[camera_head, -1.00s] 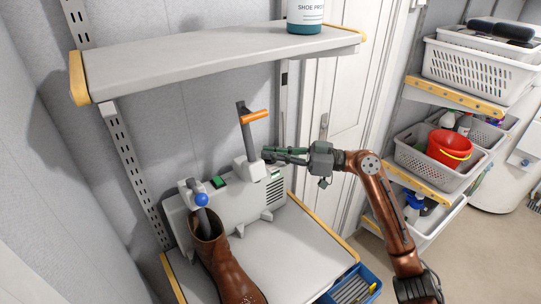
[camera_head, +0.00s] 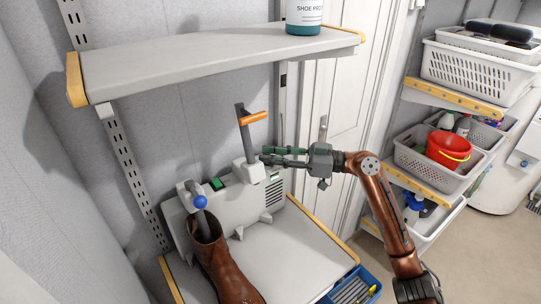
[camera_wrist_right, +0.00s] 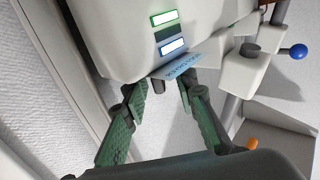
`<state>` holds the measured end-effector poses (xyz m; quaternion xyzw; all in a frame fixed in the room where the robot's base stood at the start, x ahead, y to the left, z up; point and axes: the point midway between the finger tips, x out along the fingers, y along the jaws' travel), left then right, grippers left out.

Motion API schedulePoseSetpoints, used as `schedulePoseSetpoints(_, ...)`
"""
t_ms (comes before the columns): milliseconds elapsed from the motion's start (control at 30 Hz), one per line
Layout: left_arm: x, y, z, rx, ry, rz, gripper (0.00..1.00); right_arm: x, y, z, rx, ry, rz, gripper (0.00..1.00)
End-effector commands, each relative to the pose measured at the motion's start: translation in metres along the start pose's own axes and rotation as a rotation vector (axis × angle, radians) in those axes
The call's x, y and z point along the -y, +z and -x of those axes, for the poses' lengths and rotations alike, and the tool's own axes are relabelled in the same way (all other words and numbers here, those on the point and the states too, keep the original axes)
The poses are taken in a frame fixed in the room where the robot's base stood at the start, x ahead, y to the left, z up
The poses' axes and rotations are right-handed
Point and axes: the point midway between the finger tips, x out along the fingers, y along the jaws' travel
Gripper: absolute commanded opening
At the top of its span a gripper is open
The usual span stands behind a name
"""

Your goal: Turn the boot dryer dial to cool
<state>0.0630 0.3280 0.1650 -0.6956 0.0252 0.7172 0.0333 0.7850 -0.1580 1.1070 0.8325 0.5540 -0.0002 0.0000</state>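The boot dryer (camera_head: 243,202) is a light grey box on the lower shelf, with a green switch on top and upright tubes. A brown boot (camera_head: 228,272) sits over its left tube. My right gripper (camera_head: 263,156) is at the dryer's right end, its fingers open. In the right wrist view the gripper (camera_wrist_right: 159,84) has its fingertips on either side of a small dark knob (camera_wrist_right: 158,87), apparently the dial, under the dryer body (camera_wrist_right: 110,35). The fingers look apart from it. Its pointer setting cannot be read. A blue-lettered label (camera_wrist_right: 185,68) lies beside it. My left gripper is not in view.
An upper shelf (camera_head: 215,62) with a shoe product bottle (camera_head: 304,14) hangs above the dryer. A blue tray (camera_head: 352,287) is at the front right.

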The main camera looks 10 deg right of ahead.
Motion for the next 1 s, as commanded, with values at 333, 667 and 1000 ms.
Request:
schedulePoseSetpoints(333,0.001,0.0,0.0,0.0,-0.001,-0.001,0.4,0.0,0.001,0.028,0.0,0.002,0.0,0.26)
schedulePoseSetpoints(667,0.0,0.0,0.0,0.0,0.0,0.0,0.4,-0.001,0.001,0.094,0.0,0.002,-0.001,0.26)
schedulePoseSetpoints(1000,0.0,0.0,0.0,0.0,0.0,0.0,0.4,0.0,0.0,0.121,0.0,0.001,0.0,0.26)
